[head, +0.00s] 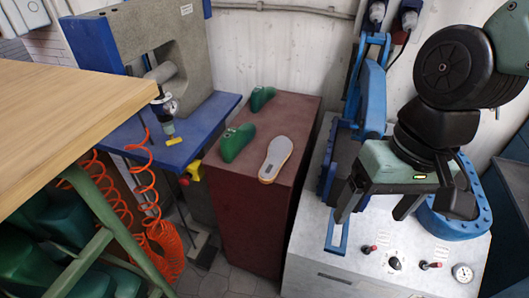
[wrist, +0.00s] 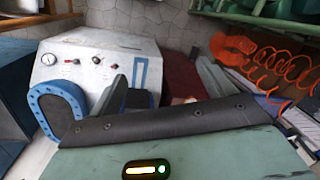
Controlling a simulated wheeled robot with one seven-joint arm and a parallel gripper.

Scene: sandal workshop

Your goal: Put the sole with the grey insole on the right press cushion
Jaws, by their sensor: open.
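The sole with the grey insole (head: 277,157) lies flat on top of the brown cabinet (head: 245,225), near its right edge. Its rim is pale. My gripper (head: 378,208) is open and empty above the white press, to the right of the cabinet and apart from the sole. The blue holed, rounded part at the press's right (head: 458,226) is partly hidden by my arm; it also shows in the wrist view (wrist: 38,94). No sole is visible on its exposed part. In the wrist view my gripper's body hides most of the cabinet top, and the sole cannot be made out clearly.
Two green shoe lasts (head: 236,142) (head: 262,98) stand on the cabinet left of and behind the sole. A wooden table (head: 70,115), a blue-tabled machine (head: 185,135) and orange coiled hose (head: 148,195) are left.

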